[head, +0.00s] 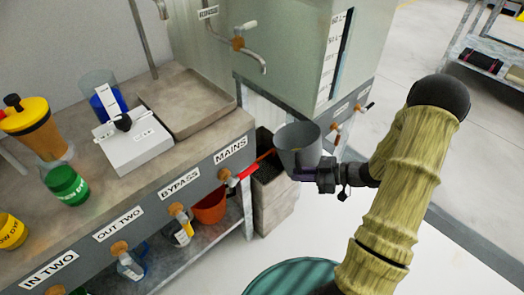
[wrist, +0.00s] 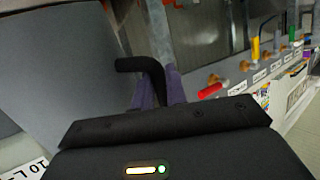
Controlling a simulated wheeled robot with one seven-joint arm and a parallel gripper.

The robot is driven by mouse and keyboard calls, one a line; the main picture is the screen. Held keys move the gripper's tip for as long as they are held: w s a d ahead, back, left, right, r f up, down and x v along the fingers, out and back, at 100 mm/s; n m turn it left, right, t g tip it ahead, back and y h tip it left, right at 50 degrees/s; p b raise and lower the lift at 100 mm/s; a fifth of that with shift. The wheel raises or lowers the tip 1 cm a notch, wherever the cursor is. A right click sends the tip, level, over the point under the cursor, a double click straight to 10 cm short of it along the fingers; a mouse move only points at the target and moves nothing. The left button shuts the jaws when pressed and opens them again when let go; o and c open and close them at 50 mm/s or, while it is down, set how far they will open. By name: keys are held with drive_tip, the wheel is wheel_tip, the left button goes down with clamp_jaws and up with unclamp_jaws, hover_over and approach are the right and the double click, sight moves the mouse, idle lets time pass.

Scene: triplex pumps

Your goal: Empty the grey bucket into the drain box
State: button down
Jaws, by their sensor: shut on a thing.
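The grey bucket (head: 295,137) is held in the air in the head view, its mouth facing up; whether it is slightly tilted I cannot tell. Its contents are unclear. My gripper (head: 308,174) is shut on its handle at the near right side. In the wrist view the bucket (wrist: 65,75) fills the left, and purple fingers (wrist: 160,92) close on its black handle (wrist: 143,65). A grey-brown open box (head: 276,199), seemingly the drain box, stands low beside the bench. The bucket appears above its right part and hides some of it.
The bench (head: 215,165) carries labelled valves; the red MAINS lever (head: 240,176) juts towards the bucket. A tank (head: 300,50) with a tap (head: 250,52) stands behind. A red-orange container (head: 209,207) sits on the lower shelf. Floor is clear at right (head: 460,170).

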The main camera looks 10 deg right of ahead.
sight(287, 162)
drive_tip(key=r, duration=0.1)
drive_tip(key=p, duration=0.1)
drive_tip(key=w+r+h+p, duration=0.1)
drive_tip(key=shift+a+r+g, duration=0.3)
drive_tip(key=shift+a+g, duration=0.1)
drive_tip(key=shift+w+a+r+m+g+h+p, duration=0.4)
drive_tip(key=shift+w+a+g+h+p, duration=0.1)
drive_tip(key=shift+w+a+h+p, duration=0.35)
drive_tip(key=shift+s+f, duration=0.1)
drive_tip(key=shift+f, duration=0.1)
drive_tip(key=shift+h, duration=0.25)
drive_tip(key=shift+w+a+f+g+h, duration=0.3)
drive_tip(key=shift+w+g+h, duration=0.1)
drive_tip(key=shift+h, duration=0.1)
drive_tip(key=shift+r+p, duration=0.1)
drive_tip(key=shift+p, duration=0.25)
drive_tip(key=shift+w+a+f+m+g+h+p, duration=0.25)
drive_tip(key=shift+a+f+m+g+h+p, duration=0.35)
drive_tip(key=shift+p, duration=1.9)
